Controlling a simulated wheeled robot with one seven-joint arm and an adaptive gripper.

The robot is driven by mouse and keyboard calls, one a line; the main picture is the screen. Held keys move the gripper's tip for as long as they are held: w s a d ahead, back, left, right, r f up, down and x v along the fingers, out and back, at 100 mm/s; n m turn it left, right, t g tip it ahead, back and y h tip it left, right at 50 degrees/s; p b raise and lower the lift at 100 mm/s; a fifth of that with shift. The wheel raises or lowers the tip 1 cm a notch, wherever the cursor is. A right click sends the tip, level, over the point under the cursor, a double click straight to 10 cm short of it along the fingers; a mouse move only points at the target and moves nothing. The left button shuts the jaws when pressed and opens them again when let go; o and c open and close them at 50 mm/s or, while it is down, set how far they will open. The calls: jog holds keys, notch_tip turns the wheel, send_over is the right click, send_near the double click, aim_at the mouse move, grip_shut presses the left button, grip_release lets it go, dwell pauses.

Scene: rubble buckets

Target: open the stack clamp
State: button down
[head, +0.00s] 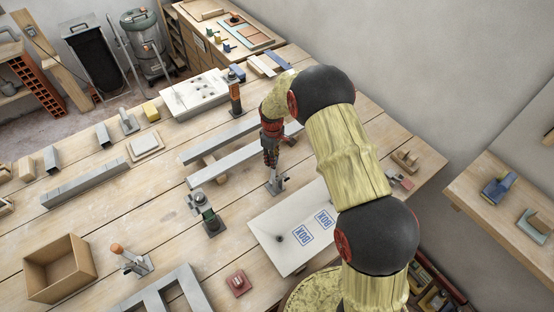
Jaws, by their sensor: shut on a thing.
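My gripper (271,156) points down near the middle of the bench, its fingers shut on the upright handle of a small grey clamp. This clamp (275,184), which I take for the stack clamp, has its metal base low beside the white panel's upper edge. The fingers and my arm hide most of the handle, and I cannot tell how far the lever is turned.
A white panel (268,238) with blue BOX marks lies in front. Grey bars (222,166) lie just left of my gripper. Other clamps stand at the back (235,97), left of the panel (207,214) and near the front (130,262). An open wooden box (60,285) stands front left.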

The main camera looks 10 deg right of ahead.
jog(key=shift+w+a+n, duration=0.1)
jog(key=shift+a+n, duration=0.2)
jog(key=shift+n, duration=0.2)
jog(key=c, duration=1.6)
grip_release()
jog(key=shift+o, duration=0.2)
jog(key=shift+r, duration=0.15)
notch_tip(320, 180, up, 12)
jog(key=shift+a+f, duration=0.1)
jog(key=shift+f, duration=0.1)
